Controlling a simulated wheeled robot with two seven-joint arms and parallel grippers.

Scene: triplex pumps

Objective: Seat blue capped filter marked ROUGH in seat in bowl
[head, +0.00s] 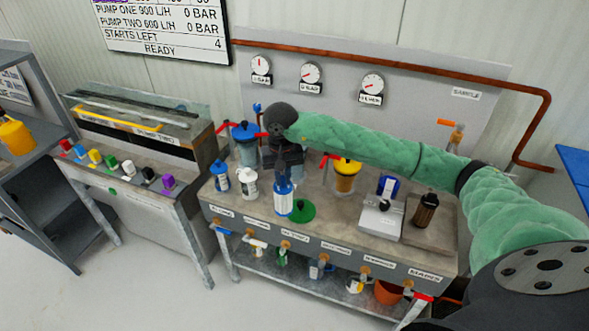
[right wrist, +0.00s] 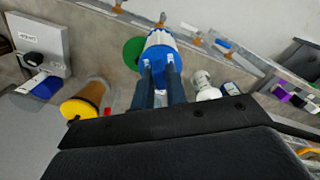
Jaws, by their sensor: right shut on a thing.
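My right gripper (head: 284,184) is shut on a white filter with a blue cap (head: 283,204), holding it roughly upright over the front of the bench. In the right wrist view the fingers (right wrist: 161,88) close on the blue cap of this filter (right wrist: 160,42). The word on its label is too small to read. A green disc (head: 300,211) lies right beside it. A bowl with a blue top (head: 245,146) and one with a yellow top (head: 346,174) stand at the back. No open bowl seat is clearly visible; my arm hides part of the bench. My left gripper is out of view.
A white filter (head: 249,184) and another blue-capped one (head: 219,179) stand left of the held filter. A silver device (head: 381,221) and a dark-brown cylinder (head: 426,210) stand at right. Taps (head: 316,268) line the bench front. Gauges (head: 311,74) hang behind.

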